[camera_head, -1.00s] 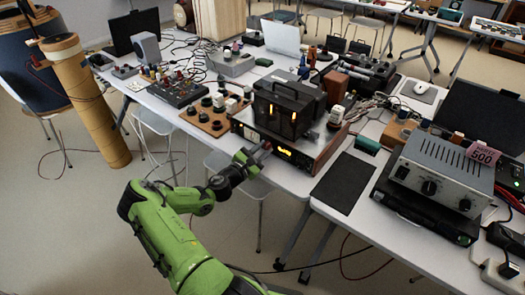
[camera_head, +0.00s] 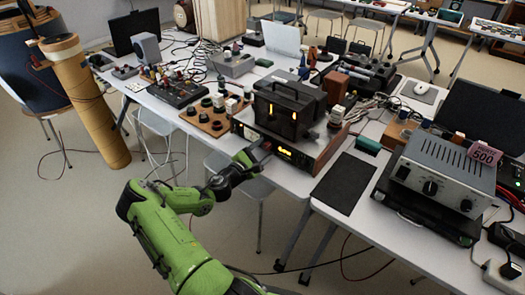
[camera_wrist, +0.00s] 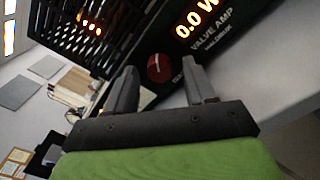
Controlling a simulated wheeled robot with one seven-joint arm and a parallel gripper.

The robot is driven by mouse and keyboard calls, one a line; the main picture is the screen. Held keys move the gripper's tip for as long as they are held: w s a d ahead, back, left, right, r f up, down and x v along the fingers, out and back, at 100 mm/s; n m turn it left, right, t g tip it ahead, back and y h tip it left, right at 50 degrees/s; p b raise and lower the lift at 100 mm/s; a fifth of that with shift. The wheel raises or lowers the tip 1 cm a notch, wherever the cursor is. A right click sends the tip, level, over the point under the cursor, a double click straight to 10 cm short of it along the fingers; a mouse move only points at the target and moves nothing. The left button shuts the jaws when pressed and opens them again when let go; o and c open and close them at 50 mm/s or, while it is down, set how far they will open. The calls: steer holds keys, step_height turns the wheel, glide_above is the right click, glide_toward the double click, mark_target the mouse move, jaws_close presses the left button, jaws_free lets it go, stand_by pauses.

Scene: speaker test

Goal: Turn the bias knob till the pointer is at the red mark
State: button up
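The valve amp (camera_head: 318,160) stands at the front edge of the middle table, its lit display facing me. In the wrist view its panel (camera_wrist: 155,35) reads "0.0 W" and "VALVE AMP". A round red knob (camera_wrist: 159,68) with a pale line across its face sits on that panel below the display. I cannot make out a red mark. My gripper (camera_wrist: 159,72) is open, with one finger on each side of the knob and a visible gap on both sides. In the head view my gripper (camera_head: 256,154) is at the amp's left front, hiding the knob.
A dark cage with two glowing valves (camera_head: 283,117) sits on top of the amp. Left of it is a board with several dark knobs (camera_head: 215,116). A black mat (camera_head: 344,183) and a grey power unit (camera_head: 440,172) lie to the right.

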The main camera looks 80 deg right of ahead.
steer(key=p+v, duration=0.2)
steer(key=v, duration=1.3)
steer(key=shift+w+a+p, duration=0.25)
steer(key=shift+a+p, duration=0.1)
steer(key=w+a+r+m+t+y+p, duration=0.35)
steer(key=a+r+y, duration=0.35)
steer(key=a, duration=0.4)
steer(key=w+a+r+m+t+y+p, duration=0.3)
steer(key=w+a+r+m+y, duration=0.2)
steer(key=a+r, duration=0.55)
steer(key=s+a+r+n+t+y+p, duration=0.1)
steer(key=s+a+r+t+y+p, duration=0.1)
steer(key=a+r, duration=0.5)
steer(key=s+a+r+n+t+y+p, duration=0.2)
steer(key=s+a+r+t, duration=0.2)
steer(key=s+a+r, duration=0.2)
steer(key=a+r, duration=0.2)
steer(key=a, duration=0.1)
steer(key=shift+s+a+r+y, duration=0.2)
steer(key=shift+s+r+y, duration=0.05)
steer(key=shift+r+y, duration=0.05)
